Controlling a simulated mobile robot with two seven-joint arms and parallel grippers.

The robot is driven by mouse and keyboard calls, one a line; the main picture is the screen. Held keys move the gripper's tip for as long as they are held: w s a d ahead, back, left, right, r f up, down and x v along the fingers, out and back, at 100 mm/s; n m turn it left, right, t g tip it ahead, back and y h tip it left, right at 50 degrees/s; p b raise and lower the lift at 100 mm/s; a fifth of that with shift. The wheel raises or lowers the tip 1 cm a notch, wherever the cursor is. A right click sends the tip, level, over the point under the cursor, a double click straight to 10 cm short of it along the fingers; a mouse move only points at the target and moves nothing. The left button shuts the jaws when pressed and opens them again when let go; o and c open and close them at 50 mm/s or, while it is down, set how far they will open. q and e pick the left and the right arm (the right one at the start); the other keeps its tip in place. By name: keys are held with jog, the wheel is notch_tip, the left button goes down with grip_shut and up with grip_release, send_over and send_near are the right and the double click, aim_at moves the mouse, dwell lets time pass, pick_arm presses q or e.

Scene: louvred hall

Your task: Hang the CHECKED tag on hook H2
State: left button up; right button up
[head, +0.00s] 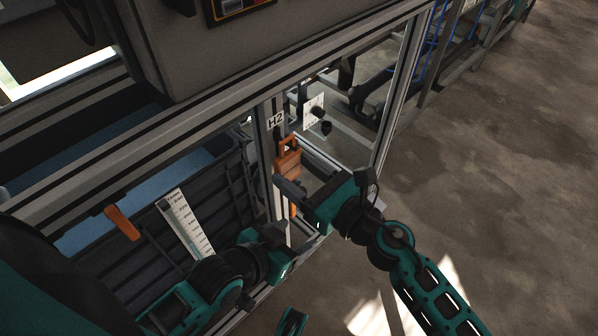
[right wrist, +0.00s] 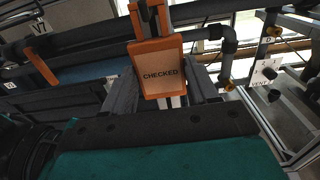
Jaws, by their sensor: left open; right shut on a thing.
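The CHECKED tag (right wrist: 161,74) is an orange-framed plate with a loop at its top. It is upright, facing the right wrist camera. In the head view the tag (head: 288,165) is just below the white H2 label (head: 275,121), close to the upright post. My right gripper (head: 292,190) is shut on the tag, its fingers at the tag's lower part; they show in the right wrist view too. A dark part shows at the loop, but I cannot tell whether hook H2 is through it. My left gripper (head: 280,242) is open and empty, below and left of the right one.
A metal frame post (head: 266,170) and rail stand close to both grippers. An orange handle (head: 122,222) and a white scale strip (head: 186,224) are on the left. A white plate with a dark knob (head: 314,109) sits behind. The floor at right is clear.

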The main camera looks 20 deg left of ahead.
jog(key=o, duration=1.1)
jog(key=shift+d, duration=0.1)
jog(key=v, duration=0.6)
jog(key=shift+s+d, duration=0.15)
jog(key=shift+d, duration=0.25)
jog(key=b+v, duration=0.1)
jog(key=v, duration=1.2)
